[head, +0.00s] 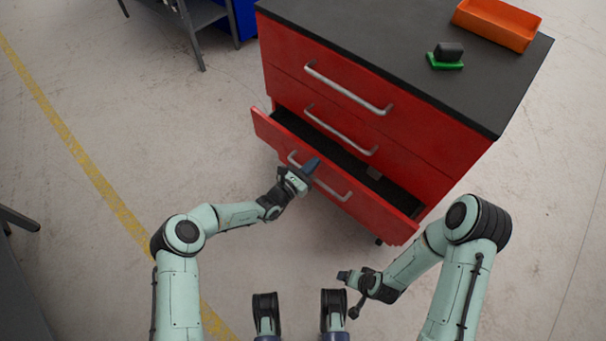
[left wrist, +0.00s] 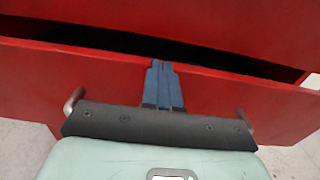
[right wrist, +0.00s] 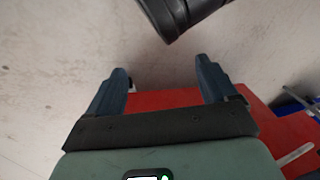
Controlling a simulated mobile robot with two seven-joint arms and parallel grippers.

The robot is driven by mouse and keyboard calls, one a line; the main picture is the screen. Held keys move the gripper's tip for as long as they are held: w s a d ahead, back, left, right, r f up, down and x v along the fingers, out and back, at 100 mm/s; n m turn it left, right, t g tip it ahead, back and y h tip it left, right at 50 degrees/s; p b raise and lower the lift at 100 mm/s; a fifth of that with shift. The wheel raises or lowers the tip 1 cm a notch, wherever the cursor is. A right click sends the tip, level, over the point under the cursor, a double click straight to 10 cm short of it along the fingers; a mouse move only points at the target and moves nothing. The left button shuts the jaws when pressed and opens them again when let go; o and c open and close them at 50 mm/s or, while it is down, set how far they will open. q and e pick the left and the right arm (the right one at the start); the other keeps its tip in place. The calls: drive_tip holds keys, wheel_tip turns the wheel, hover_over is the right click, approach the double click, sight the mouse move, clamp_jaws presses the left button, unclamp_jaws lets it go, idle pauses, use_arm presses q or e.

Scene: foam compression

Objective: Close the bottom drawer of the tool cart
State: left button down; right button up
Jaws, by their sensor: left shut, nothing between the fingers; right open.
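The red tool cart (head: 420,145) has its bottom drawer (head: 376,209) pulled partly out, with the dark inside showing above its front. The drawer front has a silver handle (head: 340,193). My left gripper (head: 312,165) is shut and empty at the drawer front, near the handle's left part. In the left wrist view its closed blue fingers (left wrist: 163,85) lie in front of the drawer's red face (left wrist: 225,95); I cannot tell if they touch it. My right gripper (head: 343,276) is open and empty, low in front of the cart; its parted fingers show in the right wrist view (right wrist: 160,90).
On the dark cart top (head: 400,55) stand an orange bin (head: 497,24) and a green item with a black cylinder (head: 447,56). The two upper drawers look shut. A grey table (head: 200,15) stands at the back left. The floor left of the cart is clear.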

sight(321, 156)
use_arm(q)
drive_tip(key=b+x, duration=0.1)
drive_tip(key=x, duration=0.2)
drive_tip(key=shift+w+d+f, duration=0.1)
drive_tip(key=shift+d, duration=0.05)
drive_tip(key=shift+w+d+b, duration=0.3)
drive_tip(key=shift+w+b, duration=0.05)
use_arm(e)
drive_tip(key=shift+g, duration=0.6)
drive_tip(key=shift+s+d+f, duration=0.25)
drive_tip(key=shift+s+f, duration=0.45)
drive_tip(key=shift+f, duration=0.25)
drive_tip(key=shift+s+d+f, duration=0.2)
drive_tip(key=shift+s+f, duration=0.45)
drive_tip(key=shift+f, duration=0.3)
